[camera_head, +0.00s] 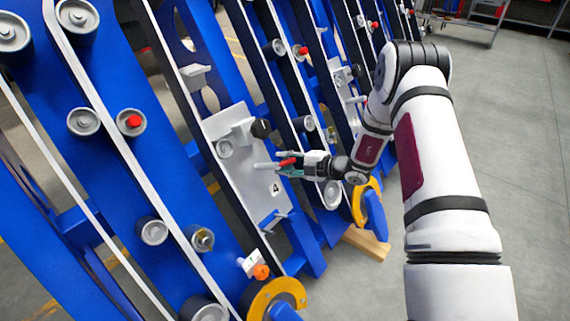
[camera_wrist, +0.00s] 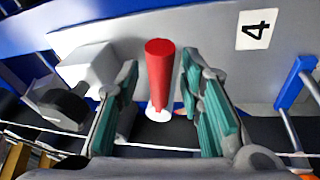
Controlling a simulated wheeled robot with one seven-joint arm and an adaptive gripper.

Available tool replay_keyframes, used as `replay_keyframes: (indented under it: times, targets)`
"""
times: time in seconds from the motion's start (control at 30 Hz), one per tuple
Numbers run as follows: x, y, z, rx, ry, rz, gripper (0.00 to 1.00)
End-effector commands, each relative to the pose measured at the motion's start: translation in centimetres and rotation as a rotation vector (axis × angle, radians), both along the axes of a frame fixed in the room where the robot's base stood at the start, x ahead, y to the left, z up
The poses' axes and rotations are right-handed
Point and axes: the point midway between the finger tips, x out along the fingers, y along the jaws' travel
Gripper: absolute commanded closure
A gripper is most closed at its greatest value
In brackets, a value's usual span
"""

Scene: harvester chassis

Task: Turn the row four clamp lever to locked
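The clamp lever (camera_wrist: 159,75) has a red cylindrical handle and stands out from a light grey plate (camera_wrist: 210,60). A white label (camera_wrist: 257,30) with a black 4 is on this plate. My gripper (camera_wrist: 160,100) is open, with one teal-padded finger on each side of the red handle. Gaps show between the handle and both pads. In the head view, my gripper (camera_head: 287,167) is at the plate (camera_head: 232,178), and the red handle tip (camera_head: 287,161) shows at its fingers. The lever's pivot is mostly hidden there.
A white block with a black knob (camera_head: 260,128) sits on the plate above the lever; the block (camera_wrist: 88,68) is left of my fingers in the wrist view. Blue slanted frames (camera_head: 120,90) with rollers fill the left. Grey floor (camera_head: 525,150) is clear at right.

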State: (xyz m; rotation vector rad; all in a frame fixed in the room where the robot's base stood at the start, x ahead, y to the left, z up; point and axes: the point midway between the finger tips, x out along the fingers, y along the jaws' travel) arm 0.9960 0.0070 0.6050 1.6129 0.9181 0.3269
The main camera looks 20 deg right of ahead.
Motion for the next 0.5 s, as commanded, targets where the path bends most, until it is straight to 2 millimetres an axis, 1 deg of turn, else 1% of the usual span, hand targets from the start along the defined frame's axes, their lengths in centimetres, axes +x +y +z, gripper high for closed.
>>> replay_keyframes:
  times: [0.1,0.17,0.2,0.27,0.5]
  targets:
    - [-0.01,-0.01,0.01,0.0,0.0,0.0,0.65]
    - [-0.02,-0.02,0.01,0.0,0.0,0.0,0.79]
    - [-0.02,-0.02,0.01,0.0,0.0,0.0,0.88]
    - [-0.02,-0.02,0.01,0.0,0.0,0.0,1.0]
    - [-0.03,-0.03,0.0,0.001,0.001,0.0,1.0]
